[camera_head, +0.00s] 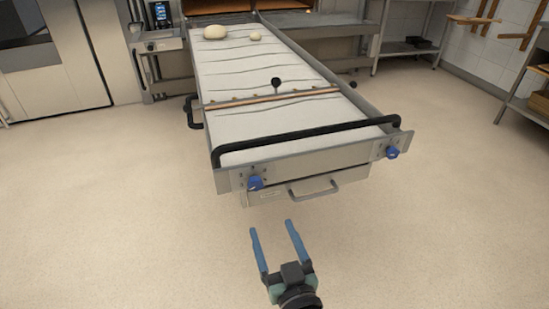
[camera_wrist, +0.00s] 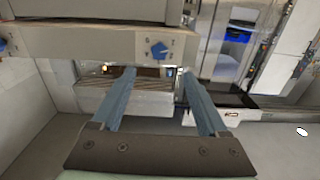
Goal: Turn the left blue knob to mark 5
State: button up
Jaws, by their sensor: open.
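The left blue knob (camera_head: 255,183) is on the left end of the metal front panel of the long loading bed. A second blue knob (camera_head: 392,152) is on the right end. My gripper (camera_head: 272,226) is open and empty, in front of and below the left knob, apart from it. In the wrist view a blue knob (camera_wrist: 158,50) appears just beyond my open fingertips, roughly centred between them; it looks like the left one. Another blue knob shows at the left edge of that view (camera_wrist: 3,45). Marks around the knobs are too small to read.
A black bar (camera_head: 300,133) runs across the front of the bed, and a metal handle (camera_head: 314,191) sits below the panel, right of the left knob. Dough pieces (camera_head: 215,32) lie at the far end. Floor around the front is clear. A shelf rack (camera_head: 410,45) stands behind right.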

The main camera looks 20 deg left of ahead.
aim_at(256, 188)
jog(key=x, duration=1.3)
jog(key=shift+b, duration=0.3)
grip_shut()
